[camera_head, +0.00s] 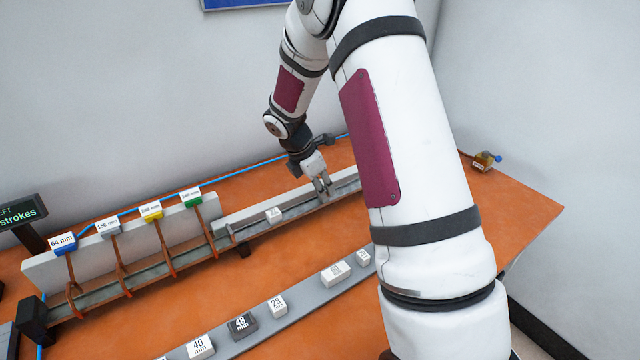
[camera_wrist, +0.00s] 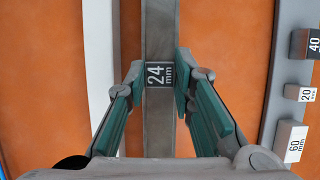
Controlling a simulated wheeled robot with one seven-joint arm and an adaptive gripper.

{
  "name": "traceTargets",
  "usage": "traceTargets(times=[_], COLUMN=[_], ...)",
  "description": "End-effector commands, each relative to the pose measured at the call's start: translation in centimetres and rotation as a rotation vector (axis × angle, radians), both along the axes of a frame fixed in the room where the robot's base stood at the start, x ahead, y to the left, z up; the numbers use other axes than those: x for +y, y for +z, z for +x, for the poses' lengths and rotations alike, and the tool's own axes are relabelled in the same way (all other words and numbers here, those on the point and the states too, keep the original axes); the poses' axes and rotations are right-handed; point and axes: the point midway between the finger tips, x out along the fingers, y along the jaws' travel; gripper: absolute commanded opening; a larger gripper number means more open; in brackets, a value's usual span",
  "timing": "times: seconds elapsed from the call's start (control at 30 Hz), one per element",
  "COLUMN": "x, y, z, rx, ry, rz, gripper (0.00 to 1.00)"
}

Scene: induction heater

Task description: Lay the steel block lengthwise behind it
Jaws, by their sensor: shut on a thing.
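My gripper (camera_head: 322,190) reaches down over the long grey channel (camera_head: 345,191) on the bench. In the wrist view its two green-padded fingers (camera_wrist: 161,80) are closed on the sides of a dark block (camera_wrist: 157,74) marked 24 mm. That block sits in line with the channel (camera_wrist: 160,25); whether it touches the channel floor I cannot tell. In the head view the fingers hide most of the held block.
A grey strip (camera_head: 308,286) along the front bears several pale blocks and a dark 48 mm block (camera_head: 242,325). At left, copper-coloured hoops (camera_head: 165,250) with labelled tags cross the channel before a pale wall. My arm hides part of the right side.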

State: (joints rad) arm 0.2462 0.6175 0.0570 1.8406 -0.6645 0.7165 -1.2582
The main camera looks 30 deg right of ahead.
Motion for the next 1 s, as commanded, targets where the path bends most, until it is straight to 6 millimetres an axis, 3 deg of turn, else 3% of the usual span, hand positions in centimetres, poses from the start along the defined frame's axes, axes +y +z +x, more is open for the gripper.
traceTargets(times=[0.5,1.0], x=[2.3,2.5], y=[-0.4,-0.4], z=[0.0,0.0], rx=[-0.001,0.0], ry=[0.0,-0.001], rz=[-0.001,-0.001], gripper=[0.0,0.0])
